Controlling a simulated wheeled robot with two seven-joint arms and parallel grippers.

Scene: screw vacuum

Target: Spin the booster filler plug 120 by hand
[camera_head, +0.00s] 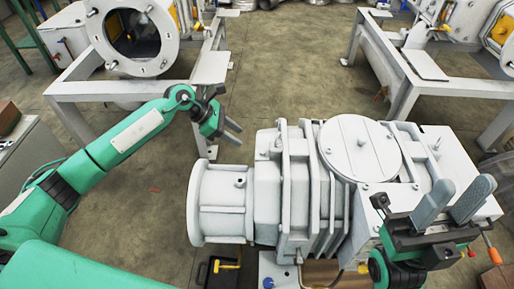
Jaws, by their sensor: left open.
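The booster is a large white ribbed pump housing (290,190) with a round lid (358,148) on top, filling the lower middle of the head view. I cannot tell for sure which small fitting is the filler plug 120. A small dark-topped fitting (380,201) stands on the right part of the housing. My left gripper (233,132) is open and empty, in the air up and left of the housing. My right gripper (458,190) is over the right end of the housing, its two grey fingers pointing up and apart, with nothing between them.
White frames with machines stand behind at the left (140,85) and right (400,75). Open concrete floor (290,65) lies between them. An orange-handled part (494,252) is at the right.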

